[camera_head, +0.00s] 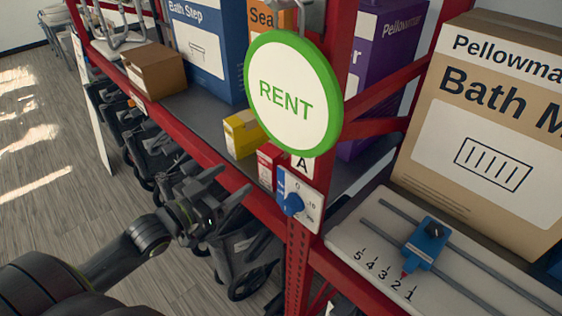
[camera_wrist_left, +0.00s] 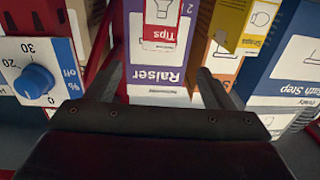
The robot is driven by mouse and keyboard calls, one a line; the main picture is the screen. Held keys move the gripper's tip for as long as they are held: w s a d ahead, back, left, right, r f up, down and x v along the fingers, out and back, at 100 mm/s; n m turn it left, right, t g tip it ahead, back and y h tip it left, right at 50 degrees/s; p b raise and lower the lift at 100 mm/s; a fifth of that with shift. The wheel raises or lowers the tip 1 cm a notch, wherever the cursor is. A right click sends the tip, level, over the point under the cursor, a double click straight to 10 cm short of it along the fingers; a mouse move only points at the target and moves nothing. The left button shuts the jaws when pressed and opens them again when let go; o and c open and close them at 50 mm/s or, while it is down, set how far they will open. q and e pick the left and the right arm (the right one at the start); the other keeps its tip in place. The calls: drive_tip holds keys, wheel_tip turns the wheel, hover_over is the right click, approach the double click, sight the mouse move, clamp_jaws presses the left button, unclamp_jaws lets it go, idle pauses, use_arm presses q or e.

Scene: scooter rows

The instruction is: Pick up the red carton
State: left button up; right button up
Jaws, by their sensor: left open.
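The red carton (camera_head: 268,165) stands on the grey shelf behind the front red rail, partly hidden by the post's signs. It also shows in the left wrist view as a small red and white box marked "Tips" (camera_wrist_left: 166,24), near the top middle. My left gripper (camera_head: 232,183) is open and empty, in front of the shelf and to the left of the carton. In the left wrist view its fingers (camera_wrist_left: 159,74) are spread, with the carton beyond and between their directions. The fingers look apart from it. My right gripper is not in view.
A yellow carton (camera_head: 242,134) stands just left of the red one. A red post (camera_head: 298,262) with a blue dial (camera_head: 292,204) and round RENT sign (camera_head: 293,93) is close on the right. Large boxes, one blue (camera_head: 207,50), stand behind. Folded scooters (camera_head: 150,150) fill the space below.

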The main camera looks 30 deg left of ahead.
sight(264, 158)
use_arm(q)
drive_tip(key=b+x, duration=0.1)
drive_tip(key=x, duration=0.9)
drive_tip(key=shift+w, duration=0.15)
drive_tip(key=p+x, duration=0.1)
drive_tip(key=x, duration=0.4)
drive_tip(key=shift+d, duration=0.15)
drive_tip(key=shift+w+d, duration=0.1)
drive_tip(key=shift+w, duration=0.3)
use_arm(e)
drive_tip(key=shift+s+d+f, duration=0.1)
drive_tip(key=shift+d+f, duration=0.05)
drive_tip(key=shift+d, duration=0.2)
use_arm(q)
drive_tip(key=shift+s, duration=0.1)
drive_tip(key=shift+c, duration=1.2)
drive_tip(key=c, duration=0.9)
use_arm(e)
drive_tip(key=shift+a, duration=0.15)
